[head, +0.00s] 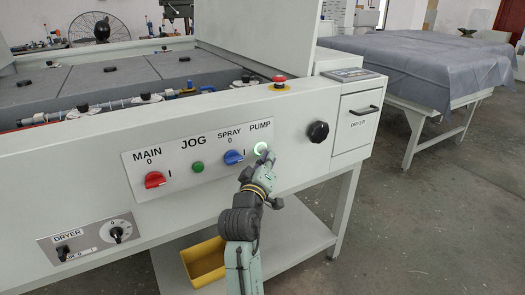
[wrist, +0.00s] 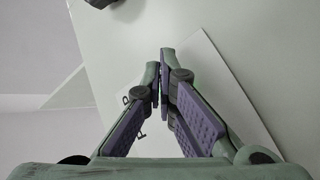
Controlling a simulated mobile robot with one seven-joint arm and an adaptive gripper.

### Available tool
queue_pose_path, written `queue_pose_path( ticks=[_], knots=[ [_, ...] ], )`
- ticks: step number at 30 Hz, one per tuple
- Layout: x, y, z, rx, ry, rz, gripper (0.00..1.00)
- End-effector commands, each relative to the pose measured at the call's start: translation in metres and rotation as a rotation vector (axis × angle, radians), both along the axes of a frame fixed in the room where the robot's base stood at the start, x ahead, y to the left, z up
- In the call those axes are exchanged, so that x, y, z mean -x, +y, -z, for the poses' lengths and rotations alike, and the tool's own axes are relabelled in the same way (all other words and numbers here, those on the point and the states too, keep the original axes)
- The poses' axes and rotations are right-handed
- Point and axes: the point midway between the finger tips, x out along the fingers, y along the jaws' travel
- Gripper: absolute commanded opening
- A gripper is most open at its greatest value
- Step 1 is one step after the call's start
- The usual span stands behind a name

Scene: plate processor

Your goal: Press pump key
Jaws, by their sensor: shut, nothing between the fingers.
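The pump key (head: 261,148) is a round button glowing green-white under the PUMP label on the white control panel (head: 205,190). My gripper (head: 268,160) is right at the key's lower right side in the head view, and its tips partly cover it. I cannot tell whether the tips touch the key. In the wrist view my gripper (wrist: 162,95) is shut and empty, with its fingertips together against the pale panel face. The key itself is hidden there behind the fingers, with a faint green tint beside them.
Left of the key are a blue SPRAY knob (head: 233,157), a green JOG button (head: 197,167) and a red MAIN knob (head: 154,180). A black knob (head: 318,131) is to the right. A red emergency button (head: 279,80) sits above. A yellow bin (head: 204,263) is below.

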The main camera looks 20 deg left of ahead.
Motion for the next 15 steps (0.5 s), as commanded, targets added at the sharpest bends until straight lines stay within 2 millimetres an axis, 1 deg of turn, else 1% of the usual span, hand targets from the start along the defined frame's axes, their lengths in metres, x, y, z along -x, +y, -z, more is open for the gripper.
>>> queue_pose_path(
  ticks=[15],
  knots=[
    [0.03,-0.038,0.0,0.001,0.001,0.0,0.0]
  ],
)
